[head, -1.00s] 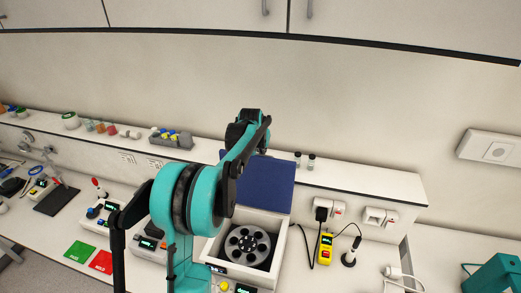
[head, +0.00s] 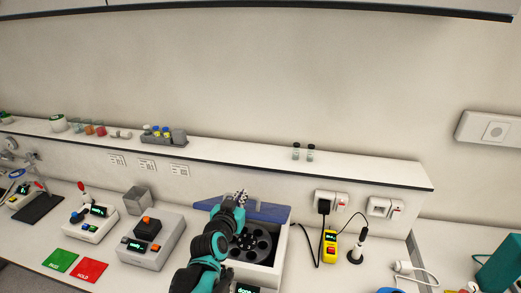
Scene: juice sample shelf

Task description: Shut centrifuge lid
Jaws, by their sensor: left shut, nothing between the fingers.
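The centrifuge (head: 283,243) is a white box on the bench, with its dark round rotor (head: 251,243) partly uncovered. Its blue lid (head: 268,211) is open and shows as a narrow, strongly foreshortened strip above the back of the box. My left arm reaches up from the bottom and hides the left part of the box. My left gripper (head: 240,196) is shut and empty, in front of the lid's middle in the picture; I cannot tell whether it touches the lid. My right gripper is out of view.
A yellow meter (head: 330,246) with a black cable stands close on the right. A shelf (head: 385,174) with two small vials runs behind.

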